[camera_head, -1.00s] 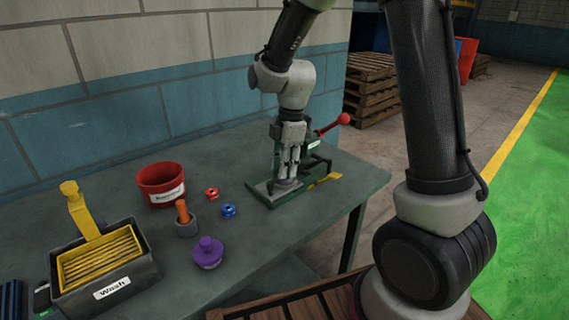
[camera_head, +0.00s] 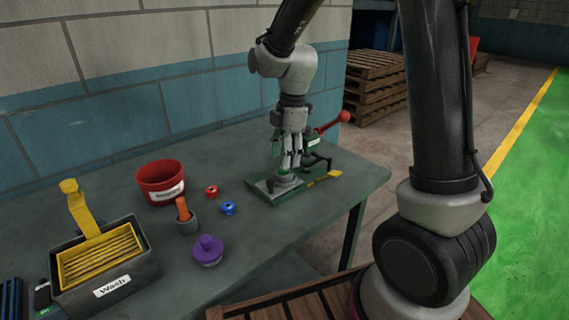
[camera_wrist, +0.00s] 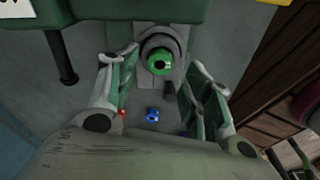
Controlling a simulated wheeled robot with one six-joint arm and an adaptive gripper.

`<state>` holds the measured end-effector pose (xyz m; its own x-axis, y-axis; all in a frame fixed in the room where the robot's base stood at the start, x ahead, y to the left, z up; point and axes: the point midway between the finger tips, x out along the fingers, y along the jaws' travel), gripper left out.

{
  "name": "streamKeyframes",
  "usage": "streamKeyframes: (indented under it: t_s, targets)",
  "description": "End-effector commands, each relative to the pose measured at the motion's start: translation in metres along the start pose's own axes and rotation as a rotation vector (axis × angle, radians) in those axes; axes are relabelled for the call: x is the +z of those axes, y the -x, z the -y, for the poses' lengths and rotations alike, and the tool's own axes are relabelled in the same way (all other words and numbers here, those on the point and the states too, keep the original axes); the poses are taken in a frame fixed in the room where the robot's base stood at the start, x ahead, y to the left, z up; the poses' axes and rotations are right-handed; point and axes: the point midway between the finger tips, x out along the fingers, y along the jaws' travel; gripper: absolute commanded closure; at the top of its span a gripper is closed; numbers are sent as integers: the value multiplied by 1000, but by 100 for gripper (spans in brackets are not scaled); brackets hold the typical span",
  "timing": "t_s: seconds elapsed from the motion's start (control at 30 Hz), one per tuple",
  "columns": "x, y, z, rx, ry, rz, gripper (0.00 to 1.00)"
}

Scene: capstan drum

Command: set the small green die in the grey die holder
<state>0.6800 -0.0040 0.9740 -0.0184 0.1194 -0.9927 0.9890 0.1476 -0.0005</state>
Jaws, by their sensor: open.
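The small green die (camera_wrist: 159,62), a ring with a dark hole, shows in the wrist view within the round mouth of the grey die holder (camera_wrist: 160,40). It looks seated there, with the grey rim around it; how deep it sits I cannot tell. In the head view the grey holder (camera_head: 287,182) stands on the green press base, and the die cannot be made out. My gripper (camera_head: 289,166) points down just above the holder. Its fingers are spread apart on both sides of the die, with nothing between them in the wrist view.
A red die (camera_head: 212,191) and a blue die (camera_head: 228,208) lie to the left.

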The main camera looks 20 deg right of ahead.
Motion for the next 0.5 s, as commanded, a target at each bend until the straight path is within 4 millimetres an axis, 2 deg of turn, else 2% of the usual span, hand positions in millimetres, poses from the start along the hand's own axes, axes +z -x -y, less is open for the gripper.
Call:
streamKeyframes:
  t_s: [0.1,0.3,0.5]
  targets:
    - [0,30,-1,7,1,0,50]
    - [0,73,-1,5,1,0,50]
    - [0,95,0,2,0,0,50]
